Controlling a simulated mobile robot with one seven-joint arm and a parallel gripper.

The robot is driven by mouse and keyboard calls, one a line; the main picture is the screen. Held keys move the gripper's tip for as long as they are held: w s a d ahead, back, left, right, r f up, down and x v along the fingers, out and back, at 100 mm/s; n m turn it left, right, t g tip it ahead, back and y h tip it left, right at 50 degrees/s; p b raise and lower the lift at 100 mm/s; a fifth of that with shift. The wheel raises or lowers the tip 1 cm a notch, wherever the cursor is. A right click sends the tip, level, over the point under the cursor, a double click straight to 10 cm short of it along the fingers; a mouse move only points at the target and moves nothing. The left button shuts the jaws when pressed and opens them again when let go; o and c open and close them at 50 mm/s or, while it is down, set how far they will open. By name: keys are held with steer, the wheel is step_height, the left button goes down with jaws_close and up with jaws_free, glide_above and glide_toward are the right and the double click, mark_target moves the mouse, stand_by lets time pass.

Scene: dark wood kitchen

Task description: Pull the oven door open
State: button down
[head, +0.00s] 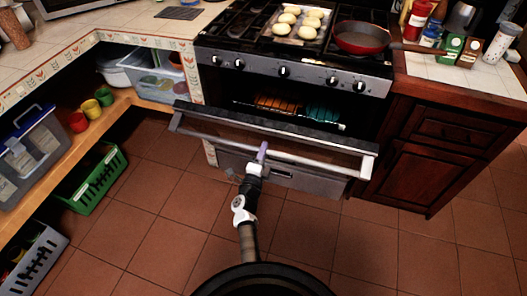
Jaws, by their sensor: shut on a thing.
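The oven (290,68) stands at the top middle of the head view, with a row of knobs along its front. Its door (315,134) is partly open, tilted outward at the top, and the lit cavity (285,105) with orange and teal items shows behind it. A long silver handle bar (310,160) runs along the door's front. My gripper (262,153) reaches up from the bottom and is shut on the handle, left of its right end. The fingertips are small and partly hidden around the bar.
A red pan (361,37) and a tray of pale buns (297,24) sit on the stovetop. A wood cabinet (425,155) stands right of the oven. Shelves with a green basket (93,180) and plastic boxes (30,152) line the left. The tiled floor (330,240) before the oven is clear.

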steer(key=shift+f, duration=0.1)
steer(key=shift+s+f+b, duration=0.25)
steer(key=shift+f+b, duration=0.1)
steer(key=shift+b, duration=0.15)
steer(key=s+a+f+t+b, duration=0.1)
steer(key=s+a+f+b, duration=0.2)
steer(key=s+f+b, duration=0.4)
steer(key=s+f, duration=0.1)
steer(key=s, duration=0.1)
steer(key=shift+s+a+f+t+b, duration=0.2)
steer(key=shift+s+t+b, duration=0.1)
steer(key=shift+b, duration=0.1)
